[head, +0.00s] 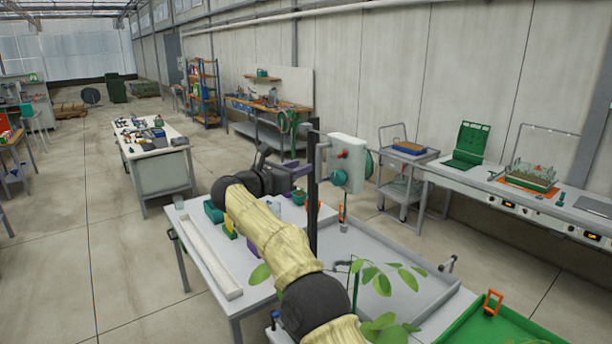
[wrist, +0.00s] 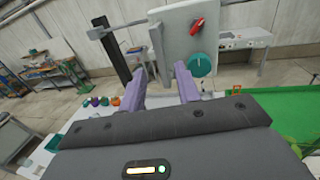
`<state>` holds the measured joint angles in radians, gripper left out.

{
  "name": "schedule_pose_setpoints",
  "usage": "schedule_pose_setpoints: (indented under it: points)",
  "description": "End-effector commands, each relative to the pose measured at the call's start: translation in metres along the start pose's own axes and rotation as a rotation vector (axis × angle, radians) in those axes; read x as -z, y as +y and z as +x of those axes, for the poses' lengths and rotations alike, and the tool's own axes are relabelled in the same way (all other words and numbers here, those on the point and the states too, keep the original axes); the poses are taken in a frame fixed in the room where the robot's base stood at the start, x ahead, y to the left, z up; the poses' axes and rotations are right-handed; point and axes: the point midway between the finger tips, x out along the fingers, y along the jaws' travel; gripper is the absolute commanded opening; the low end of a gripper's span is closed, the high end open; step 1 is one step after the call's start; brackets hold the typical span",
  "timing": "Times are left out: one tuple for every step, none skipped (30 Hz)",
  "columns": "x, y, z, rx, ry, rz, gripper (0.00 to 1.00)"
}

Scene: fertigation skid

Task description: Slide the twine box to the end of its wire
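My gripper (head: 298,171) is held above the front table, close to a dark upright post. In the wrist view my gripper (wrist: 157,76) shows two purple fingers standing apart with nothing between them. A pale grey control box (head: 346,163) with a red switch and a teal knob is fixed beside the post. The control box (wrist: 188,45) also fills the upper middle of the wrist view, just beyond the fingers. I cannot make out a twine box or its wire for sure; a small green box (head: 213,211) stands on the table left of my arm.
The post (head: 313,190) rises close to my gripper. A long white trough (head: 211,257) lies on the table's left side. A shallow grey tray (head: 405,262) spreads to the right, with leafy plants (head: 378,280) in front. A green tray (head: 500,328) is at lower right.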

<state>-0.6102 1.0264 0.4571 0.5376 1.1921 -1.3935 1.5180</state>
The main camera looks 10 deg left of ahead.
Motion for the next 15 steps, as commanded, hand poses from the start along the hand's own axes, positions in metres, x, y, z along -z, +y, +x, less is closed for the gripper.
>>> schedule_pose_setpoints:
  points:
    - [0.004,0.001,-0.011,-0.004,-0.001,0.003,0.33]
    - [0.005,0.001,-0.015,-0.004,0.000,0.002,0.33]
    - [0.005,0.001,-0.022,-0.004,0.000,0.001,0.33]
    - [0.005,0.001,-0.028,-0.005,0.000,0.001,0.33]
    - [0.005,0.002,-0.033,-0.006,0.000,0.001,0.33]
    - [0.005,0.002,-0.041,-0.005,-0.001,0.001,0.33]
    - [0.005,0.002,-0.047,-0.005,-0.001,0.001,0.33]
    - [0.005,0.002,-0.053,-0.006,0.000,0.002,0.33]
    - [0.005,0.002,-0.059,-0.005,0.000,0.002,0.33]
    - [0.004,0.002,-0.064,-0.005,0.000,0.002,0.33]
    - [0.004,0.002,-0.069,-0.005,0.000,0.001,0.33]
    - [0.003,0.002,-0.074,-0.005,0.000,0.001,0.33]
    - [0.003,0.002,-0.078,-0.004,0.000,0.001,0.33]
    - [0.002,0.002,-0.080,-0.004,0.000,0.001,0.33]
    - [0.002,0.002,-0.083,-0.004,0.000,0.001,0.33]
